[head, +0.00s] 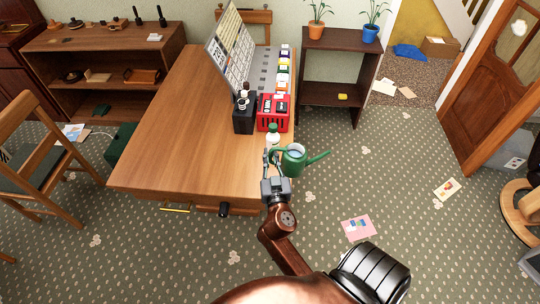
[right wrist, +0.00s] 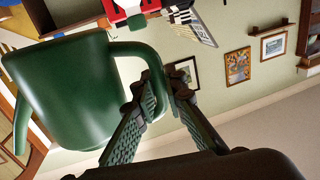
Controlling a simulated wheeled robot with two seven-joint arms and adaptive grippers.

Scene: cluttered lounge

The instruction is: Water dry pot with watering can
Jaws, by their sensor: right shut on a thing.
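The green watering can (head: 292,163) is at the near right edge of the wooden table in the head view, with its spout pointing right. My right gripper (head: 271,160) is at its left side, shut on the can's handle. In the right wrist view the can (right wrist: 65,90) fills the left side, and the fingers (right wrist: 160,90) close around its handle. Two potted plants stand on the dark shelf: one in an orange pot (head: 316,30) and one in a blue pot (head: 370,33). I cannot tell which soil is dry. My left gripper is not in view.
The wooden table (head: 160,140) holds a red crate (head: 273,113), a black holder (head: 244,118), a white bottle (head: 273,135) and a row of small jars. The dark shelf (head: 340,45) stands behind right. A chair (head: 30,160) is at left. Papers lie on the open carpet at right.

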